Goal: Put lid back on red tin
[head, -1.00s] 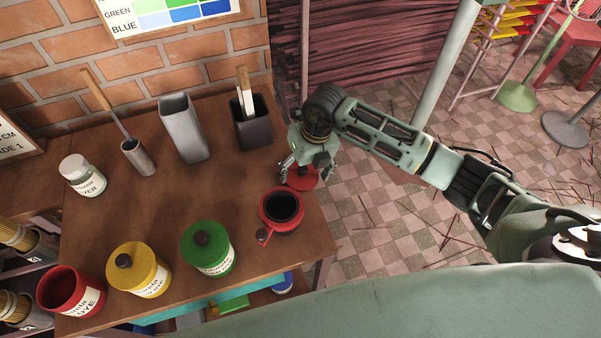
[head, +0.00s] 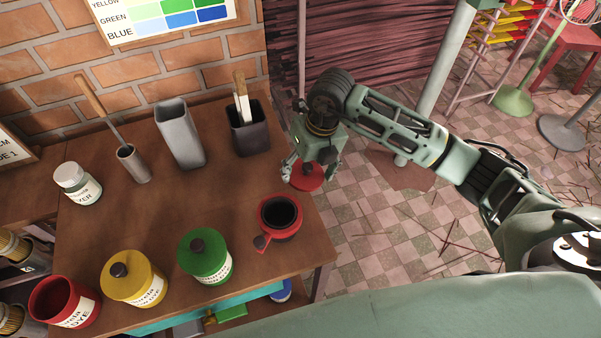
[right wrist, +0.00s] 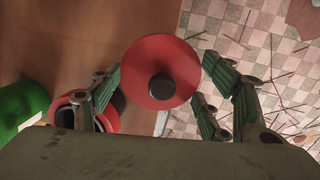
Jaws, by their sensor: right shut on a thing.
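The open red tin (head: 66,302), with a white label, stands at the front left of the table with no lid on it. My right gripper (head: 308,165) is shut on the red lid (head: 308,178), a flat disc with a dark knob, and holds it beyond the table's right edge. In the right wrist view the lid (right wrist: 160,72) is between the fingers (right wrist: 163,85), its knob facing the camera. The lid is well to the right of the tin and apart from it. My left gripper is not in view.
A yellow tin (head: 136,280) and a green tin (head: 205,257), both lidded, stand between the red tin and a red pot (head: 279,216) with a dark inside. A white jar (head: 78,186), grey holder (head: 180,138) and black holder (head: 249,135) stand behind. The table's middle is clear.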

